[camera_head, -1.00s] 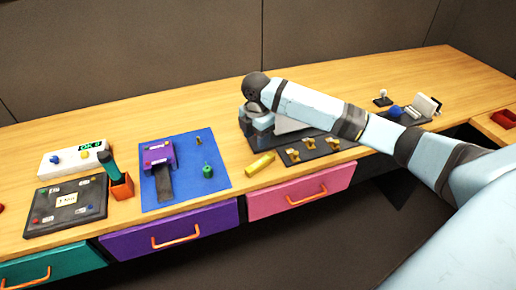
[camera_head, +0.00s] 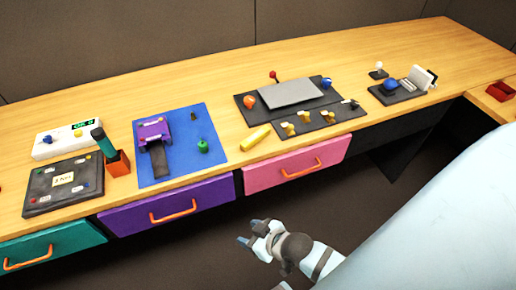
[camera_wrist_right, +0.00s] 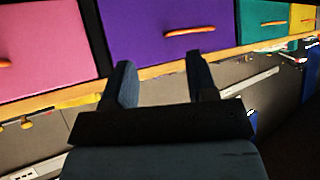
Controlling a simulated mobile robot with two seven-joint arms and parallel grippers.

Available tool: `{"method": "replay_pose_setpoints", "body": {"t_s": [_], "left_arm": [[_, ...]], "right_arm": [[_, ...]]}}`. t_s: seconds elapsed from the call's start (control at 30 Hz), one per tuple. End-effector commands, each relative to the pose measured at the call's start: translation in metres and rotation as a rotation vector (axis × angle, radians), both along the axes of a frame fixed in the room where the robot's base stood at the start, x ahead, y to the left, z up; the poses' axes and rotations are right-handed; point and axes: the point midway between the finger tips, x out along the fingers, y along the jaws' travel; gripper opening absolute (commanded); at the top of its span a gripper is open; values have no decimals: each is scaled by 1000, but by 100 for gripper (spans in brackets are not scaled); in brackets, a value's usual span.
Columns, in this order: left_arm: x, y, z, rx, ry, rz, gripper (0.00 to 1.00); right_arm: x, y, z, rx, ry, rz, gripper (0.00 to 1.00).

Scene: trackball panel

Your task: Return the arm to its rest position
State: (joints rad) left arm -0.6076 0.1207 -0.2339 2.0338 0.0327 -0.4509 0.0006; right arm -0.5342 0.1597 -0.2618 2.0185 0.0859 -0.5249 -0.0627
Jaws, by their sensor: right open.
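My right gripper (camera_head: 254,232) is below the desk edge, in front of the purple drawer (camera_head: 168,207) and the pink drawer (camera_head: 297,162) in the head view. In the right wrist view its two fingers (camera_wrist_right: 160,82) are spread apart with nothing between them. The purple drawer (camera_wrist_right: 170,30) and the pink drawer (camera_wrist_right: 45,45) lie beyond the fingertips. My right arm is drawn back toward the lower right, clear of the desktop. My left gripper is not in view.
The wooden desk (camera_head: 340,65) carries a dark panel with a grey screen (camera_head: 290,94), a yellow block (camera_head: 255,138), a blue mat (camera_head: 185,172) and a trackball panel (camera_head: 396,92). Orange drawer handles (camera_head: 174,211) stick out from the desk front. The floor before it is open.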

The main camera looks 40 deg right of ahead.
Motion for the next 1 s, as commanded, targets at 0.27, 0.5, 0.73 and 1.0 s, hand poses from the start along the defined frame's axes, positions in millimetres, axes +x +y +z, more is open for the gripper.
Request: {"method": "replay_pose_setpoints", "body": {"t_s": [0.27, 0.5, 0.73, 1.0], "left_arm": [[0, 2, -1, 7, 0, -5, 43], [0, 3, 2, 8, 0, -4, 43], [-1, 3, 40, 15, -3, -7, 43], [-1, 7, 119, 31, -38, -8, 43]], "right_arm": [[-22, -8, -1, 37, -16, -82, 53], [-22, -8, 1, 36, -15, -79, 53], [-23, -9, 39, 28, -23, -75, 53], [-25, -13, 116, 7, -47, -67, 53]]}}
